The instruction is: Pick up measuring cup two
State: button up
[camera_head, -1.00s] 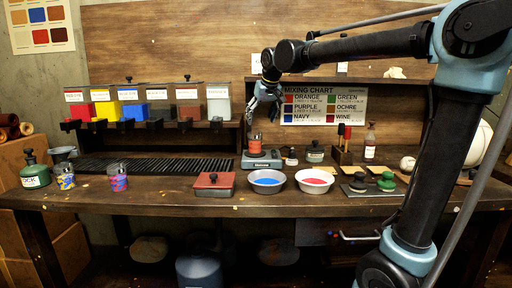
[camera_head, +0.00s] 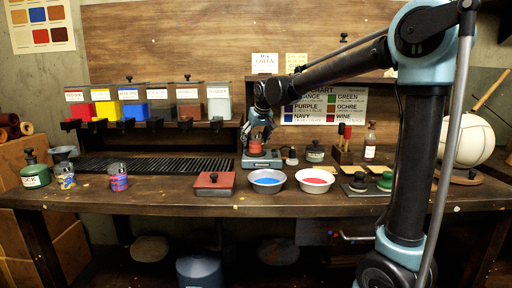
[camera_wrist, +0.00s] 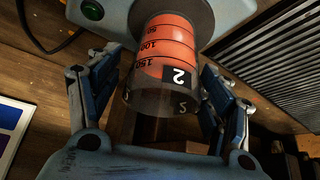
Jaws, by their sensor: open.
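Measuring cup two (camera_wrist: 165,60) is a clear cup with orange-red contents, graduation marks and a black label with a white 2. It stands on the scale (camera_wrist: 215,25), and in the head view the cup (camera_head: 256,147) sits on the scale (camera_head: 262,161) at the middle of the bench. My gripper (camera_wrist: 158,88) is open, with one blue-grey finger on each side of the cup's clear upper part. In the head view my gripper (camera_head: 260,132) is right over the cup and partly hides it. I cannot tell whether a finger touches it.
Bowls with blue (camera_head: 267,181) and red (camera_head: 314,180) contents stand in front of the scale. A black slatted grate (camera_head: 150,165) lies to the left.

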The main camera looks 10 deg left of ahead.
jog(key=shift+x, duration=1.3)
jog(key=c, duration=1.4)
jog(key=shift+o, duration=0.2)
jog(key=shift+r, duration=0.2)
notch_tip(320, 180, up, 17)
